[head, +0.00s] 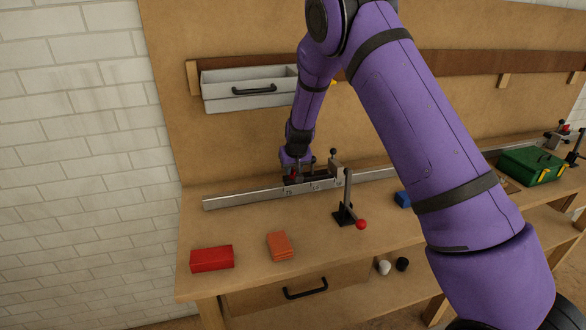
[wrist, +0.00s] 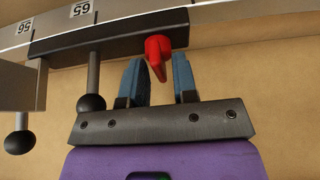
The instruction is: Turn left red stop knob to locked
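The left red stop knob (wrist: 157,50) sticks out from a dark stop block (wrist: 110,33) on the metal rail in the wrist view. Its lower end lies between the blue-grey fingertips of my gripper (wrist: 160,66). The fingers are spread apart, and the knob looks nearer the left finger; I cannot tell whether they touch. In the head view my gripper (head: 296,163) is down at the left part of the rail (head: 245,195), and the knob is mostly hidden there.
An upright lever clamp with a red ball (head: 361,224) stands in front of the rail. A red box (head: 212,259) and an orange block (head: 280,246) lie on the bench front. Black ball-ended rods (wrist: 92,102) hang left of my fingers. A green toolbox (head: 531,166) stands at right.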

